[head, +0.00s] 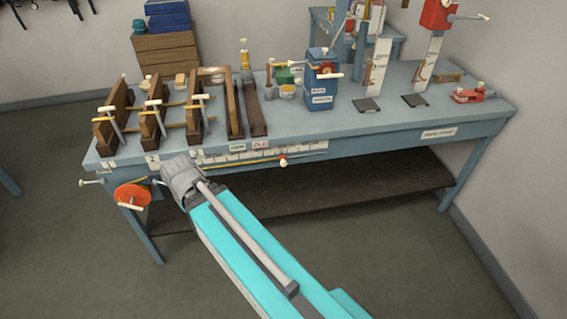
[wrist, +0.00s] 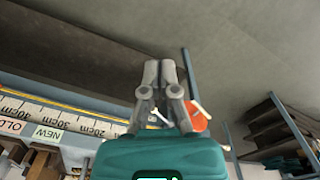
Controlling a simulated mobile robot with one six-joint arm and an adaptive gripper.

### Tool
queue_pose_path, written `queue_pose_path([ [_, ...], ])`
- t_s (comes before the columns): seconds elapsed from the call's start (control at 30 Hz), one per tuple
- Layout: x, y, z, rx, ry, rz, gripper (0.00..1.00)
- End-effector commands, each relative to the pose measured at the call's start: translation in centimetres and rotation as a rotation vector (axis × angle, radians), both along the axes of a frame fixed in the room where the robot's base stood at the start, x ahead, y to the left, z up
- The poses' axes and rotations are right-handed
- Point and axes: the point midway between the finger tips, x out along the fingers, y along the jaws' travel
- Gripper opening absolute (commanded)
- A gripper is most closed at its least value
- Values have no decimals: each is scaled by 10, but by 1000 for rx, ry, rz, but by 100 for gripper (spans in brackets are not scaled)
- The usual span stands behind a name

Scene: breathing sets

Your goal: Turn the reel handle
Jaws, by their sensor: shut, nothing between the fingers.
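The orange reel (head: 132,196) hangs at the front left corner of the workbench. A pale handle (head: 131,206) sticks out across its face. In the wrist view the reel (wrist: 196,118) is partly hidden behind my right finger, and a pale handle (wrist: 203,109) shows beside it. In the head view my grey wrist, just right of the reel, hides the fingers.
A measuring strip (head: 250,154) with a yellow line runs along the front edge of the workbench (head: 390,118). A pale-tipped rod (head: 92,182) sticks out left of the reel. Wooden frames (head: 155,112) and a blue box (head: 321,85) stand on top. Floor in front is clear.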

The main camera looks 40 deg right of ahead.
Motion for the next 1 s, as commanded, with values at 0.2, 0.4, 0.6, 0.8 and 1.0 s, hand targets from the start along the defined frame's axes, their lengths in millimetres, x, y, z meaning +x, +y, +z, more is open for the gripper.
queue_pose_path([
  [0.2,0,0,0,0,0,0,28],
  [0.4,0,0,-1,-1,-1,2,54],
  [0.6,8,-1,-13,-33,-13,49,54],
  [0.8,27,-3,-40,-124,-41,186,54],
  [1.0,55,-5,-71,-262,-67,385,54],
])
